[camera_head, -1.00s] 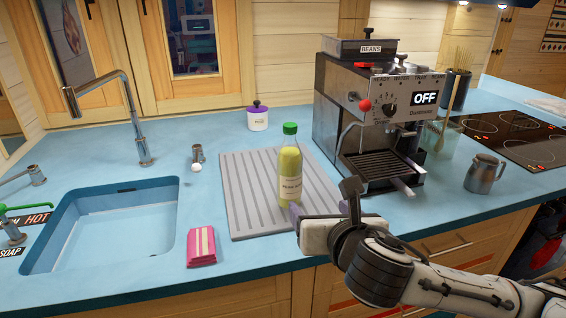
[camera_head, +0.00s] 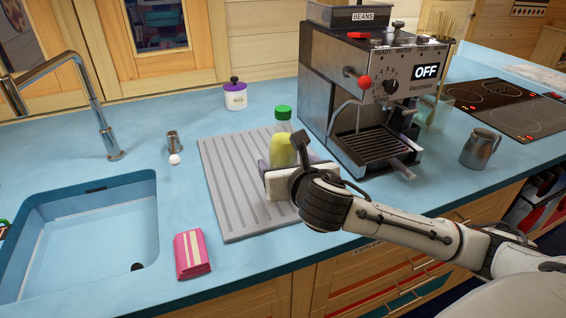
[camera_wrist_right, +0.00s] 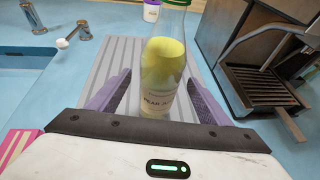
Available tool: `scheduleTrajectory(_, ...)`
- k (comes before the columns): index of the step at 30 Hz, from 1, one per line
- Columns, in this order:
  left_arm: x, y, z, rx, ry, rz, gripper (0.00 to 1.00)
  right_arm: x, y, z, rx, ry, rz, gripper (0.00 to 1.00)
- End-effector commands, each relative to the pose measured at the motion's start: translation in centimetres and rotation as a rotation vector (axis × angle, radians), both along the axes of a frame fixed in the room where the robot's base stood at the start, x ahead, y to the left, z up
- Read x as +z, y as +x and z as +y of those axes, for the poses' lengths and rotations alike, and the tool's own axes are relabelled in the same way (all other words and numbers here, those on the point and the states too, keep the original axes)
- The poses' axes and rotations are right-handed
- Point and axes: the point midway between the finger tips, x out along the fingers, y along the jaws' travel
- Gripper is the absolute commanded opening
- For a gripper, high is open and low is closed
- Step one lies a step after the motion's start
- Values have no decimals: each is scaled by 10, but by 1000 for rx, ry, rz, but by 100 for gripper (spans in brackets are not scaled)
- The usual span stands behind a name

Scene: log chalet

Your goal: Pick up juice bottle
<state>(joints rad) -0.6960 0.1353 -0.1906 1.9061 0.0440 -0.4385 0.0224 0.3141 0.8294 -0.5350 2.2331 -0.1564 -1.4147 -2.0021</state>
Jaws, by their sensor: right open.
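The juice bottle (camera_head: 282,146) has a green cap and yellow juice and stands upright on the grey ribbed drying mat (camera_head: 229,193). In the head view its lower part is hidden behind my right gripper (camera_head: 284,170). In the right wrist view the bottle (camera_wrist_right: 164,75) stands between the two purple fingers of my right gripper (camera_wrist_right: 155,98), its label facing me. The fingers are open, one on each side, with a visible gap at the left. My left gripper is not in view.
The coffee machine (camera_head: 366,100) stands close to the right of the bottle. A sink (camera_head: 82,225) and tap (camera_head: 100,120) lie to the left. A steel jug (camera_head: 480,148) and a hob (camera_head: 510,108) are at the right.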

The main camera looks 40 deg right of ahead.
Motion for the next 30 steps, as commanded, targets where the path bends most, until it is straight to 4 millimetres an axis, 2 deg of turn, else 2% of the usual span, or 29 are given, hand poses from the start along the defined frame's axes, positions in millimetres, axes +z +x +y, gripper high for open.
scheduleTrajectory(6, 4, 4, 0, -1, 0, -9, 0, -11, 22, -8, 0, 0, 1, 72)
scheduleTrajectory(14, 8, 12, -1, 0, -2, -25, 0, -12, 24, -9, 1, -1, 0, 72)
scheduleTrajectory(26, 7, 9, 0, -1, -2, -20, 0, -12, 24, -9, 1, -1, 0, 5)
scheduleTrajectory(30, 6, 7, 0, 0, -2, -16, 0, -8, 24, -9, 1, -2, -8, 3)
